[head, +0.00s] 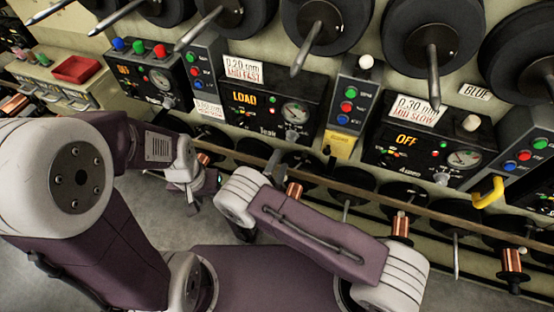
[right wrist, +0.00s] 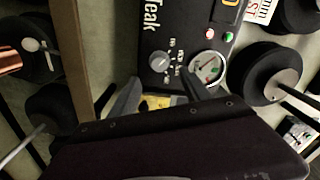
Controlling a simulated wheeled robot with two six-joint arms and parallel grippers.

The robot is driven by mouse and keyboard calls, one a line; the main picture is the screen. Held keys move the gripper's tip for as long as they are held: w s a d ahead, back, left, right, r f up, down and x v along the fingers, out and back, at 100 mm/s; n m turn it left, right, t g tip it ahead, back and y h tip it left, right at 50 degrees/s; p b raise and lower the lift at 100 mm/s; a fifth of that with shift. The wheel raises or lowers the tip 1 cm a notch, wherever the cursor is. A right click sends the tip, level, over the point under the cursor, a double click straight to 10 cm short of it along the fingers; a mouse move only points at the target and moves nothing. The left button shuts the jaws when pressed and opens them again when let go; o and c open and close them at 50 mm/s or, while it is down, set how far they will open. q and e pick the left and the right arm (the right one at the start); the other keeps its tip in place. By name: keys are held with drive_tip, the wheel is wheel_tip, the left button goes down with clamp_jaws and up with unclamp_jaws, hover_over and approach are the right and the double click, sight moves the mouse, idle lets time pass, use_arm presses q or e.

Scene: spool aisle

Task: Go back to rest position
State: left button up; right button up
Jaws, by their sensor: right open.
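In the head view my left arm comes in from the left, and its gripper (head: 205,187) is low in front of the spool rack. It is small and partly hidden, so its jaws cannot be made out. My right arm reaches in from the lower right, bent, with its gripper (head: 270,165) below the LOAD panel (head: 240,122). In the right wrist view the two dark fingers of my right gripper (right wrist: 160,80) stand apart. No held object shows between them; a yellow patch (right wrist: 158,102) shows behind them.
The right wrist view faces a black panel (right wrist: 160,35) with a knob and gauge. A rail (head: 400,205) runs along the lower row of copper spools (head: 400,226). An OFF panel (head: 405,140) and a yellow hook (head: 490,193) are at right. A red tray (head: 76,69) is at far left.

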drive_tip(key=shift+w+d, duration=0.15)
drive_tip(key=s+d+r+m+g+h, duration=0.25)
drive_tip(key=d+m+g, duration=0.25)
drive_tip(key=d+m, duration=0.3)
drive_tip(key=s+d+r+m+g+h, duration=0.2)
drive_tip(key=d+m+g+h, duration=0.25)
drive_tip(key=d+m, duration=0.35)
drive_tip(key=s+d+m+g+y, duration=0.45)
drive_tip(key=s+m+g, duration=0.5)
drive_tip(key=m, duration=0.55)
drive_tip(key=s+a+r+m+t+y, duration=0.1)
drive_tip(key=m+y, duration=0.3)
drive_tip(key=m, duration=0.7)
drive_tip(key=s+a+r+m+t+y+p, duration=0.1)
drive_tip(key=a+r+m+t+y, duration=0.1)
drive_tip(key=m, duration=1)
wheel_tip(320, 180, up, 2)
drive_tip(key=a+y, duration=0.1)
drive_tip(key=y, duration=0.2)
